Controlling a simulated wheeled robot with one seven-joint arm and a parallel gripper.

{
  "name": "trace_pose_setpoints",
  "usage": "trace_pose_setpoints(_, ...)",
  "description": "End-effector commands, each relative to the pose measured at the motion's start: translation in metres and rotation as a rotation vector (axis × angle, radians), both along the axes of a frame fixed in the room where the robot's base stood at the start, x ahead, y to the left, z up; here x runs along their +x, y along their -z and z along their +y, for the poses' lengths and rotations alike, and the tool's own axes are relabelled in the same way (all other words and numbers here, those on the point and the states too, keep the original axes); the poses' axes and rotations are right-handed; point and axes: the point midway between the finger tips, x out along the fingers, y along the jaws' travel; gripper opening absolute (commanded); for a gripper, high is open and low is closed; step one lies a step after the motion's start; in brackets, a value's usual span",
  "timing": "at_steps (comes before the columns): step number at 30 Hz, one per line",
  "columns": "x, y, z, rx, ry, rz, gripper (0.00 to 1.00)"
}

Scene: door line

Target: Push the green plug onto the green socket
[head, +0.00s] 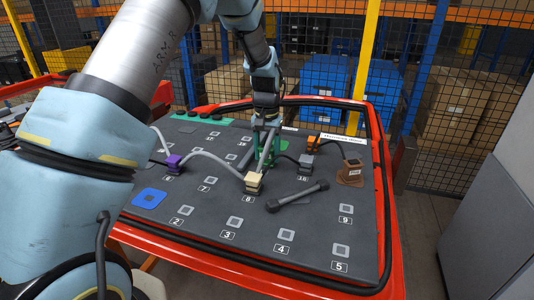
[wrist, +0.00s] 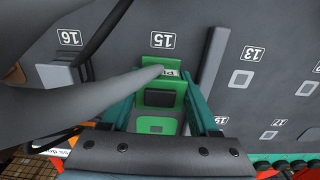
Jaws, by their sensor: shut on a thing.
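My gripper (head: 266,140) reaches down onto the dark board (head: 205,225), toward its back middle. In the wrist view its two green-toned fingers (wrist: 161,92) stand on either side of the green plug (wrist: 176,87), which has a dark block in its middle and a partly hidden label. The gripper is shut on this plug. A flat green socket (wrist: 143,127) with a grey square shows just below the plug in the wrist view, partly covered by the gripper. A gap between plug and socket cannot be judged. A thick grey cable (wrist: 90,108) crosses in front of the plug.
Purple (head: 174,162), cream (head: 254,183), orange (head: 312,142) and grey (head: 306,161) plugs stand on the board with cables. A blue pad (head: 149,199) lies left. The front has free room.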

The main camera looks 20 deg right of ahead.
Motion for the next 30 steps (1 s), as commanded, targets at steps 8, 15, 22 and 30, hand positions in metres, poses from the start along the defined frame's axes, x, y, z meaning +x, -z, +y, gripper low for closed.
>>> trace_pose_setpoints(8, 0.0, -0.02, 0.0, -0.001, 0.0, -0.001, 0.0)
trace_pose_setpoints(15, 0.0, -0.036, 0.0, -0.001, 0.0, -0.001, 0.0)
trace_pose_setpoints(22, 0.0, -0.051, 0.0, -0.001, 0.0, -0.001, 0.0)
trace_pose_setpoints(30, 0.0, -0.068, 0.0, -0.001, 0.0, -0.001, 0.0)
